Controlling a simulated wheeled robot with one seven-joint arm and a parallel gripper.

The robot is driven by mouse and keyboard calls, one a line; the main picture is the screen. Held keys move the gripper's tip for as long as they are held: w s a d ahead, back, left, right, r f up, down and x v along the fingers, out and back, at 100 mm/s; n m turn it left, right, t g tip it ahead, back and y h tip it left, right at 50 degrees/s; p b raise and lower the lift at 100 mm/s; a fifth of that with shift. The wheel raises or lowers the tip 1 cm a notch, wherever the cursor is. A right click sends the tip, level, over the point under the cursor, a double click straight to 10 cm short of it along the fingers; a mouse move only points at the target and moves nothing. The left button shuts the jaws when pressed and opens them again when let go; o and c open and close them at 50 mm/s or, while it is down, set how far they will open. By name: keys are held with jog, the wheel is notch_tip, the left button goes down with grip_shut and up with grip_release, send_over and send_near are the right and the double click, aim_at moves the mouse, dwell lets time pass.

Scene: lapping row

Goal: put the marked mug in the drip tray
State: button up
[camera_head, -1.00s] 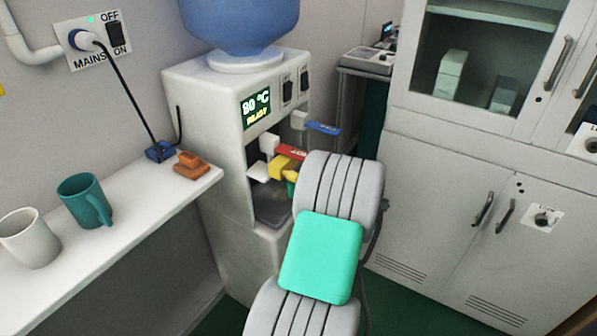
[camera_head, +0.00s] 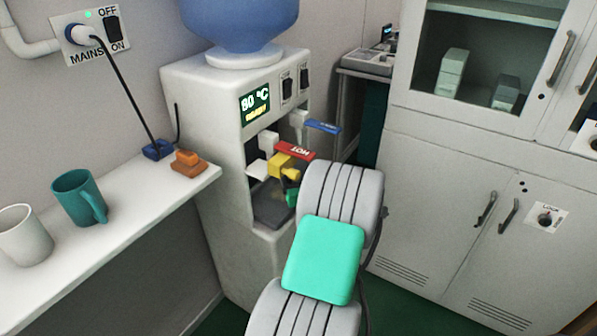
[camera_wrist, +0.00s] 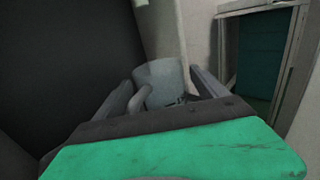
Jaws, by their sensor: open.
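A pale grey mug (camera_wrist: 165,80) with dark marks on its side stands between the fingers of my gripper (camera_wrist: 160,78) in the wrist view. Its handle points left. The gripper is open around it; I cannot tell whether a finger touches it. No mug shows on the visible part of the tray.
The white dispenser (camera_head: 205,125) has a red HOT lever (camera_head: 295,150), a yellow part (camera_head: 285,167) and a blue lever (camera_head: 323,127) above the tray. A teal mug (camera_head: 78,197) and a white mug (camera_head: 24,236) stand on the left shelf. Cabinets (camera_head: 420,200) stand right.

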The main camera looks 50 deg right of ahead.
jog(key=shift+r, duration=0.2)
jog(key=v, duration=1.2)
